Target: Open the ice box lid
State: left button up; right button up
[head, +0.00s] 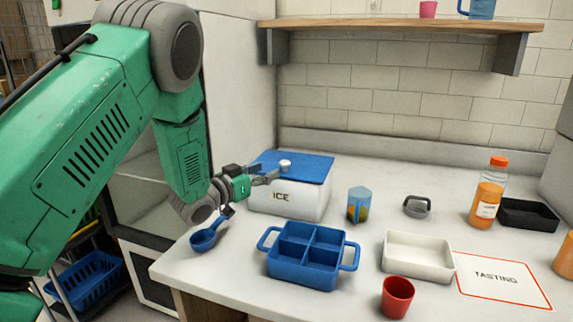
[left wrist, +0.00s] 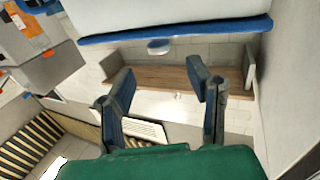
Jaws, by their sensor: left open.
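The ice box (head: 290,203) is white with "ICE" on its front and stands at the back left of the counter. Its blue lid (head: 312,168) lies flat on top, shut. A pale round knob (head: 285,166) sits on the lid near its front left. My left gripper (head: 271,177) is open and empty at the lid's front left, close to the knob. In the left wrist view, the fingers (left wrist: 161,75) are spread, and the knob (left wrist: 158,47) shows just beyond the tips, roughly between them. The blue lid edge (left wrist: 180,32) crosses the top there. My right gripper is out of view.
A blue divided tray (head: 300,277), a blue scoop (head: 205,238) and a blue-topped cup (head: 359,205) stand near the box. A white tray (head: 418,270), red cup (head: 396,297) and orange bottle (head: 487,194) are further right. A wooden shelf (head: 400,25) hangs above.

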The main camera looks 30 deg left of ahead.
aim_at(281, 164)
pick_arm(q)
jog(key=w, duration=0.5)
jog(key=w+d, duration=0.1)
jog(key=w, duration=0.2)
jog(key=shift+d+b, duration=0.1)
jog(key=shift+b, duration=0.25)
jog(key=shift+c, duration=0.4)
grip_shut()
